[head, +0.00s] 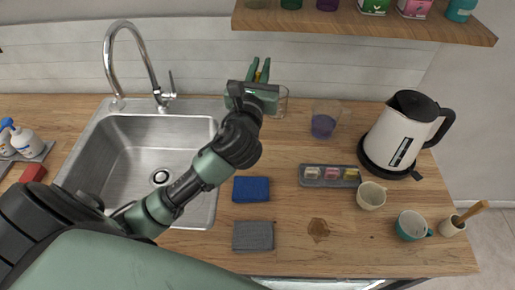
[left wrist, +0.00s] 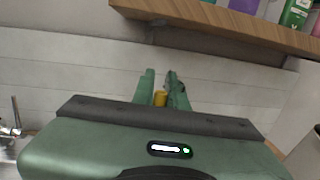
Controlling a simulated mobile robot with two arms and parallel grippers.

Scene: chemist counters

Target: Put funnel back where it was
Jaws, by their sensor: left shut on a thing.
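My left gripper (head: 260,72) reaches over the counter toward the back wall, right of the sink. Its green fingers are shut on a small yellow thing, seen between them in the left wrist view (left wrist: 160,98). This is probably the funnel; its shape is mostly hidden by the fingers and gripper body. A clear glass container (head: 283,103) shows partly behind the gripper at the back of the counter. I cannot tell whether the held thing touches it. My right gripper is not in view.
A sink (head: 140,150) with a tall tap lies left. A jug with purple contents (head: 323,125), a kettle (head: 400,130), a grey tray (head: 318,176), cups (head: 371,196), a blue cloth (head: 251,189) and a grey cloth (head: 253,236) stand right. A shelf (head: 360,24) hangs above.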

